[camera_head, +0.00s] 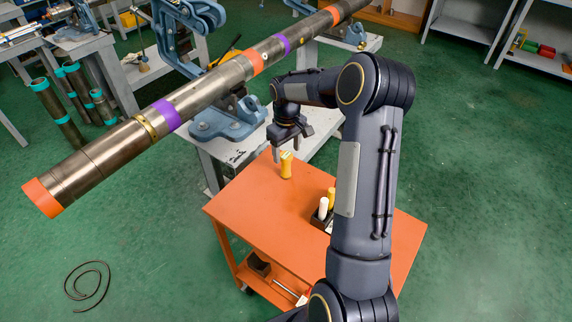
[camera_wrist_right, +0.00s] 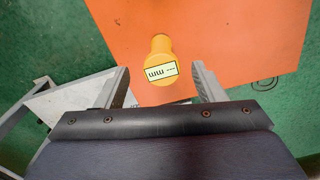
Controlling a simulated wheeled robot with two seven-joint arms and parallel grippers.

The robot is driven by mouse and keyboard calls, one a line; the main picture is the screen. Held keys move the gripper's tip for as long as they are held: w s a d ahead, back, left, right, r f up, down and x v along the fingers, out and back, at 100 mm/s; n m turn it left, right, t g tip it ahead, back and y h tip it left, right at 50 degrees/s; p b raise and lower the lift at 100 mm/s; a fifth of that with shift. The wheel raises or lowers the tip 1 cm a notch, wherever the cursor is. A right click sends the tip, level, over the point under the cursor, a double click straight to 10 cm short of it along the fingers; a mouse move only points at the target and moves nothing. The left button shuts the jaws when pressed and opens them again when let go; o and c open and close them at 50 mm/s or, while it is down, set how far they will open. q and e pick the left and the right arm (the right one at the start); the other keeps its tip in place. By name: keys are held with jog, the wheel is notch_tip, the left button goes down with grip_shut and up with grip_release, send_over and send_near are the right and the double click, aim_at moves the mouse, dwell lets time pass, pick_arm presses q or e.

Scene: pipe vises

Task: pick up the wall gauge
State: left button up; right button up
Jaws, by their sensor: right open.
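The wall gauge (camera_head: 286,165) is a small yellow tool standing near the far left edge of the orange cart top. In the right wrist view the wall gauge (camera_wrist_right: 161,62) shows from above, with a round yellow head and a pale display marked "mm". My right gripper (camera_head: 290,152) is above and close to it, pointing down. In the wrist view the two fingers of the right gripper (camera_wrist_right: 160,84) are spread apart, with the gauge seen beyond and between them. Nothing is held between them. My left gripper is in neither view.
The orange cart (camera_head: 255,205) also carries a black holder (camera_head: 321,217) with a white and a yellow item. A long pipe (camera_head: 200,95) with coloured bands rests in blue vises (camera_head: 228,122) beside the cart. A black cable (camera_head: 87,280) lies on the green floor.

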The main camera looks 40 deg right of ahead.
aim_at(286, 155)
notch_tip(286, 155, down, 5)
jog(key=shift+r+p, duration=0.15)
jog(key=shift+p, duration=0.25)
jog(key=c, duration=1.1)
jog(key=shift+r, duration=0.1)
jog(key=shift+c, duration=0.2)
